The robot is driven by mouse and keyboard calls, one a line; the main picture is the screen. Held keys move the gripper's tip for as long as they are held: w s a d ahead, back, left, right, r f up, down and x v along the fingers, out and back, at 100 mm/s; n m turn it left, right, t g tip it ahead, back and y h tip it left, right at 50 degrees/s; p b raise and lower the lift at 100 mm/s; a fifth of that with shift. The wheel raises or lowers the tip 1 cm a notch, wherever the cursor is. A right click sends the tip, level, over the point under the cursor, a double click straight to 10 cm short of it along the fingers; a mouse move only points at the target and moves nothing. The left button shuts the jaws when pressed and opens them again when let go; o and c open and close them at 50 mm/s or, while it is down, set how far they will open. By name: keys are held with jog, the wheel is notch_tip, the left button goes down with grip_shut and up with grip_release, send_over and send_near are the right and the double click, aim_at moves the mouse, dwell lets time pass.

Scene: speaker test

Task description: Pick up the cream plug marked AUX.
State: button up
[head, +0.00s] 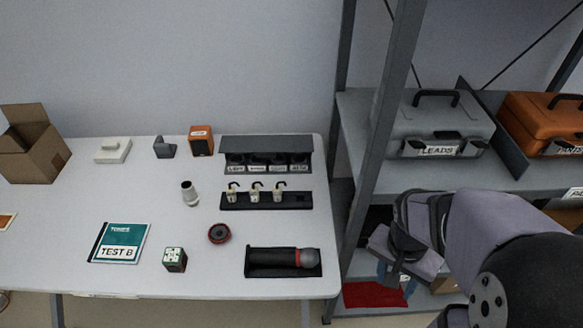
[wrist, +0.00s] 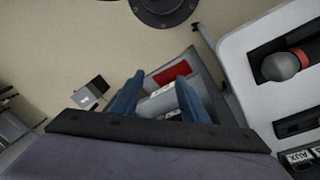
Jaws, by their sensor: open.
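Three small cream plugs with black hooked leads stand in a black rack (head: 292,206) on the white table in the head view: a left plug (head: 232,196), a middle plug (head: 256,196) and a right plug (head: 278,197). Their markings are too small to read, so I cannot tell which says AUX. The rack's right end holds no plug. My gripper (head: 395,282) is open and empty, right of the table in front of the shelf. Its blue fingers (wrist: 160,82) point toward the lower shelf in the wrist view. The wrist view shows no plug clearly.
A black socket panel (head: 266,146) with white labels stands behind the rack; its AUX label (wrist: 300,158) shows in the wrist view. A microphone (head: 306,258) lies in a black tray in front. The metal shelf post (head: 375,140) stands between my gripper and the rack.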

jog(key=w+a+r+n+t+y+p, duration=0.15)
jog(key=a+r+n+p, duration=0.3)
jog(key=r+p, duration=0.6)
jog(key=w+a+r+n+p, duration=0.3)
jog(key=a+r+p, duration=0.2)
jog(key=r+p, duration=0.5)
jog(key=n+t+y+b, duration=0.25)
jog(key=t+b, duration=0.75)
jog(key=b, duration=1.3)
send_over(230, 195)
jog(key=s+d, duration=0.3)
jog(key=s, duration=0.1)
notch_tip(230, 195, down, 17)
jog(key=a+f+b, duration=0.1)
jog(key=b, duration=0.1)
jog(key=a+f+m+t+h+b, duration=0.1)
jog(key=f+b, duration=0.1)
jog(key=s+a+f+t+b, duration=0.1)
jog(key=f+b, duration=0.1)
jog(key=shift+h, duration=0.4)
jog(key=shift+s+f+m+t+h+b, duration=0.25)
jog(key=shift+m+h+b, duration=0.05)
jog(key=shift+b, duration=0.2)
jog(key=shift+x, duration=3.65)
